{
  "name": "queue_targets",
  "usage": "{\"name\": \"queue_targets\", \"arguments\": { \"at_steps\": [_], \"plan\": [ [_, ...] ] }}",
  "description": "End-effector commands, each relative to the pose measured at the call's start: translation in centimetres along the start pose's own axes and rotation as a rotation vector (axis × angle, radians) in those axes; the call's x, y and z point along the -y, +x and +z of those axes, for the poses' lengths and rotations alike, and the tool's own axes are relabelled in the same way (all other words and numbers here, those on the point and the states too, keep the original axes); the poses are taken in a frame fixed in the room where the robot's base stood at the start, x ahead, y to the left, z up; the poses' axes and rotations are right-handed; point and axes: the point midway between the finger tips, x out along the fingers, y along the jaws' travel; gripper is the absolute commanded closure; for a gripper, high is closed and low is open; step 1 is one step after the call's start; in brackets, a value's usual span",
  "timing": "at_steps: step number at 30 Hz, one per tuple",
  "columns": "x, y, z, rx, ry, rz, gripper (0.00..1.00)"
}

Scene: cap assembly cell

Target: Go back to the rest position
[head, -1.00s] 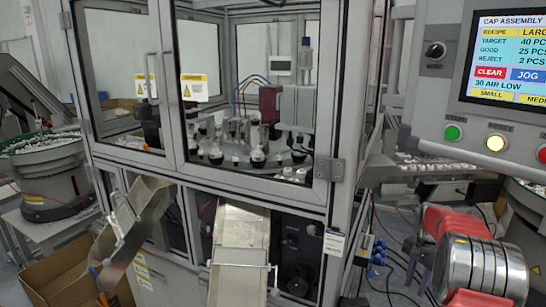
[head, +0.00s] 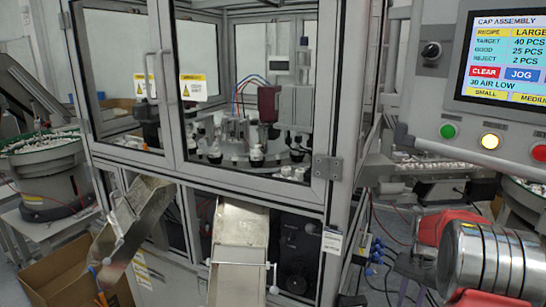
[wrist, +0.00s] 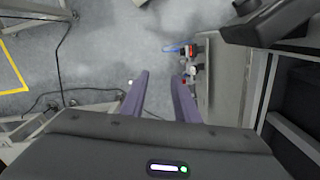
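My gripper (wrist: 158,78) shows in the wrist view as two purple-grey fingers. They stand apart with a clear gap and nothing between them. The grey concrete floor lies beyond the fingertips, with several small blue, red and dark fittings (wrist: 190,68) just right of them. The fingers touch nothing that I can see. In the head view my arm, with a silver cylinder and red parts, is at the lower right; the fingers cannot be made out clearly there.
The glazed assembly machine (head: 250,181) fills the middle, with a metal chute (head: 240,245) in front. The control panel (head: 425,105) hangs above my arm; its screen (head: 512,52) reads AIR LOW. Cables (wrist: 75,92) lie on the floor.

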Motion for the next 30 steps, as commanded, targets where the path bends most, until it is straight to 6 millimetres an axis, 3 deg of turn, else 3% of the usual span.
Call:
{"name": "queue_targets", "arguments": {
  "at_steps": [15, 30],
  "plan": [
    [0.9, -7.1, 10.5, -0.062, -0.231, -0.014, 0.72],
    [0.8, -12.0, 20.5, -0.152, -0.412, -0.034, 0.72]
  ]
}}
